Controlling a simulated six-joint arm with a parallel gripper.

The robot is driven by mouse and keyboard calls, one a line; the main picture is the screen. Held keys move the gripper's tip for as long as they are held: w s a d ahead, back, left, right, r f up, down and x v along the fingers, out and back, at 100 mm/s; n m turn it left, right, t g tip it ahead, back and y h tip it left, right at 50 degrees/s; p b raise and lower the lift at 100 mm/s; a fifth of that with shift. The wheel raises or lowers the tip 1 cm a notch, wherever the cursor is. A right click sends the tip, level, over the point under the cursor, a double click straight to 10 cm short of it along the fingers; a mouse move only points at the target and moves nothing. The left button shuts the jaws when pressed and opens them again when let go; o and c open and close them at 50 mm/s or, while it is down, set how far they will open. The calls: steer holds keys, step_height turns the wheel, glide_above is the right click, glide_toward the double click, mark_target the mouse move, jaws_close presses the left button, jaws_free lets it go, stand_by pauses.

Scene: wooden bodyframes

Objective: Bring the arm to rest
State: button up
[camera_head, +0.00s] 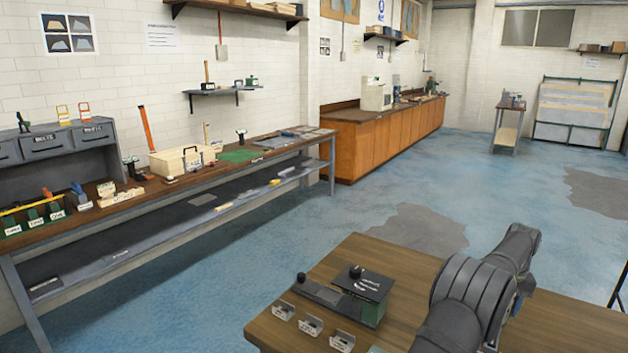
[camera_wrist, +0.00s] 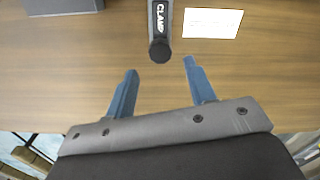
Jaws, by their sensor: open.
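My arm (camera_head: 478,285) shows at the lower right of the head view, bent over the wooden table (camera_head: 560,318). The head view does not show my gripper's fingers. In the wrist view my gripper (camera_wrist: 158,78) has two blue fingers spread apart with nothing between them. A dark upright piece marked CLAMP (camera_wrist: 160,28), with a round black end, lies just beyond the fingertips. I cannot tell how far the fingers are above the tabletop.
A dark green box with a black top (camera_head: 362,296) and several small labelled metal holders (camera_head: 311,325) are on the table. A white card (camera_wrist: 212,23) lies beyond the right finger. A long workbench with tools (camera_head: 140,197) lines the left wall. Blue floor (camera_head: 270,265) lies between.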

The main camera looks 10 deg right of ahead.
step_height(320, 180, down, 5)
steer(key=shift+a+f, duration=0.1)
steer(key=shift+f, duration=0.05)
steer(key=s+a, duration=0.5)
steer(key=shift+s+a+r, duration=0.1)
steer(key=shift+s+r, duration=0.1)
steer(key=shift+r, duration=0.05)
step_height(320, 180, up, 18)
steer(key=s+a, duration=0.1)
steer(key=shift+s+r+t, duration=0.1)
steer(key=shift+t, duration=0.2)
steer(key=shift+o, duration=0.4)
